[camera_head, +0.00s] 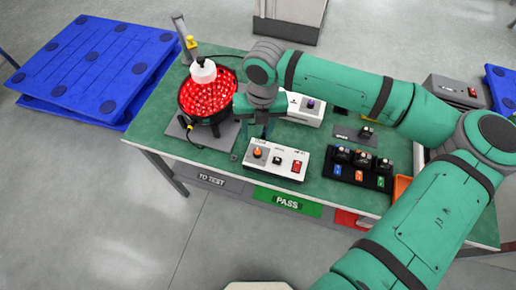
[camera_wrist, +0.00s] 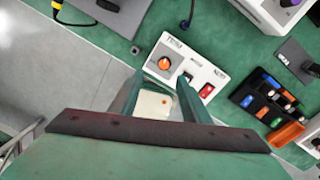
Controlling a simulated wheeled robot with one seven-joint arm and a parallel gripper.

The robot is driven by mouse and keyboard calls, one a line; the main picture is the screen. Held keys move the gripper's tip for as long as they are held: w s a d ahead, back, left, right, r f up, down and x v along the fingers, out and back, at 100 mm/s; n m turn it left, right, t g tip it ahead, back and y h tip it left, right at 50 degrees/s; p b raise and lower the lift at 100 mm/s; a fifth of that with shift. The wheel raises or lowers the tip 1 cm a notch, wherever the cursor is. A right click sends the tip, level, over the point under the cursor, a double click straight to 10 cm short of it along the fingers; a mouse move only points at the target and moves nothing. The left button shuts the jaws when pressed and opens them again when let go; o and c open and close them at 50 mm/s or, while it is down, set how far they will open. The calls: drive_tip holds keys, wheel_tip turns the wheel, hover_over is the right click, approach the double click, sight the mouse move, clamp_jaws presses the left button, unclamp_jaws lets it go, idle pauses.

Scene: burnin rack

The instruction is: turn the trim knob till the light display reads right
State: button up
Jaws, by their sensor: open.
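The orange knob (camera_head: 257,152), which I take as the trim knob, sits on the left end of a white control box (camera_head: 276,161) on the green bench. It also shows in the wrist view (camera_wrist: 164,63), just beyond my fingertips. The light display (camera_head: 208,95) is a round dark bowl filled with lit red lamps, on a stand at the bench's left. My gripper (camera_head: 264,128) is open and empty, pointing down behind and above the box, apart from the knob. In the wrist view its two fingers (camera_wrist: 156,84) stand spread. Any reading on the display is too small to tell.
The box also carries a dark control (camera_head: 277,160) and a red switch (camera_head: 296,166). A second white box with a purple knob (camera_head: 310,104) stands behind. A black tray (camera_head: 355,178) with several small parts lies right, beside an orange bin (camera_head: 401,187).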

sight(258, 152)
drive_tip(key=f, duration=1)
drive_tip(key=shift+s+d+f, duration=0.1)
drive_tip(key=shift+d+f, duration=0.1)
drive_tip(key=shift+f, duration=0.2)
drive_tip(key=c, duration=1)
